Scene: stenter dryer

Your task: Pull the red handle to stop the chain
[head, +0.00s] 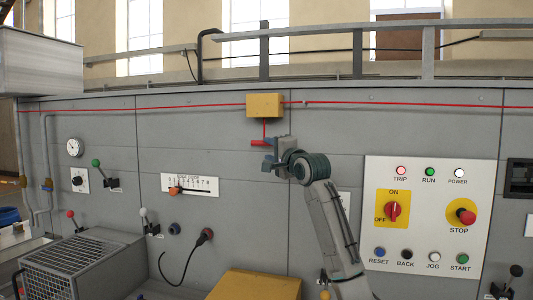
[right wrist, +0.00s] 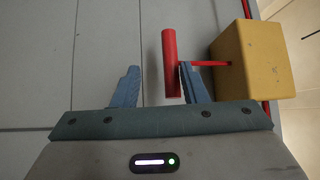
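The red handle (head: 258,143) is a short red bar that hangs on a thin red rod below a yellow box (head: 264,105) on the grey machine panel. In the right wrist view the handle (right wrist: 170,60) stands upright in the picture, and its rod runs right to the yellow box (right wrist: 245,60). My right gripper (head: 268,155) is at the handle. In the right wrist view its blue fingers (right wrist: 159,66) are wide apart. The handle shows between them, close to the right finger, whose tip overlaps the rod. I cannot tell whether they touch. My left gripper is not in view.
A red cord (head: 180,106) runs along the panel through the yellow box. A control panel (head: 428,215) with a red stop button (head: 466,216) is at the right. Levers, a mesh-topped box (head: 75,265) and a yellow block (head: 255,285) are lower left and centre.

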